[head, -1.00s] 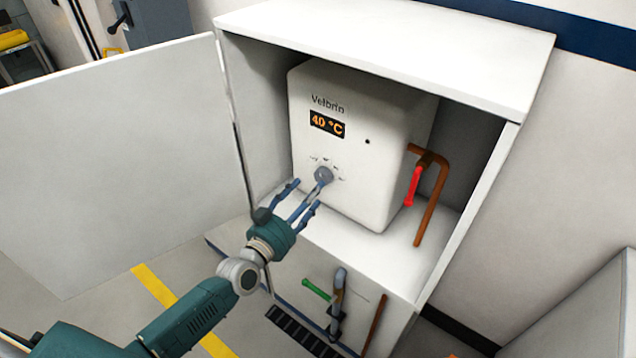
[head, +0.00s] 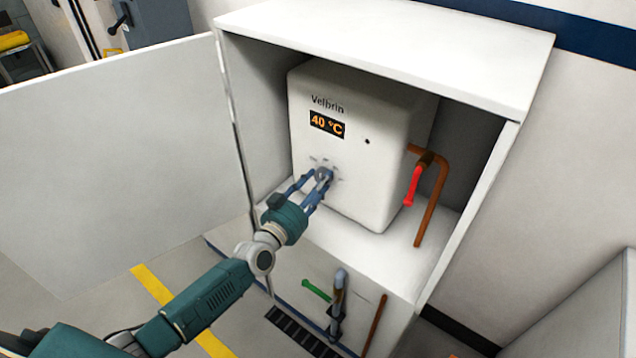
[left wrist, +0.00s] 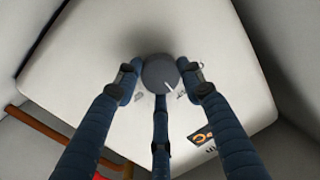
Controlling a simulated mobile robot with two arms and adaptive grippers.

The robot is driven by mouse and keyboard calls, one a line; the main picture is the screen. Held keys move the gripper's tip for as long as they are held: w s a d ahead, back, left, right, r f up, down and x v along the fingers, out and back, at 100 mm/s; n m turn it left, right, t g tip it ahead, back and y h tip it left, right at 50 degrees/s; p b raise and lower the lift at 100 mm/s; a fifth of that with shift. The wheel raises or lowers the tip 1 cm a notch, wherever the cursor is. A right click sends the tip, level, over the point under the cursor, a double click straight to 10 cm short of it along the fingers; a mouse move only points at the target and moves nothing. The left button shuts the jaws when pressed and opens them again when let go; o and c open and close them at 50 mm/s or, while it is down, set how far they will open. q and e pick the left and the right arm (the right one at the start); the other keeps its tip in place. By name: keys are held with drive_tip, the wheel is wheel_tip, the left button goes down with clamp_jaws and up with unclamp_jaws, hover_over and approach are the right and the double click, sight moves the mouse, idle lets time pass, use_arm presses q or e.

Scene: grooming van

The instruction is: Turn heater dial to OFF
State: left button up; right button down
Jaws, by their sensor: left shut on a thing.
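The heater (head: 345,195) is a white box inside an open cabinet, with a lit display (head: 327,125) reading 40 °C. Its grey round dial (head: 324,173) sits on the front below the display, partly hidden by my fingers. In the left wrist view the dial (left wrist: 160,72) shows a white pointer line toward the lower right; the marks around it are too small to read. My left gripper (head: 317,180) is shut on the dial, with fingers on both sides and one below in the wrist view. My right gripper is not in view.
The cabinet door (head: 120,160) stands wide open at the left. A copper pipe with a red lever (head: 413,187) is at the heater's right. A green lever (head: 316,290) and pipes are below on the cabinet front.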

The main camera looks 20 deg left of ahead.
use_arm(q)
drive_tip(key=shift+n, duration=0.4)
drive_tip(key=shift+f+n+g, duration=0.1)
drive_tip(key=shift+n+g, duration=0.4)
drive_tip(key=shift+n, duration=3.8)
drive_tip(key=shift+s, duration=0.1)
drive_tip(key=o, duration=1.1)
drive_tip(key=shift+o, duration=0.2)
drive_tip(key=v, duration=1.2)
drive_tip(key=shift+a, duration=0.1)
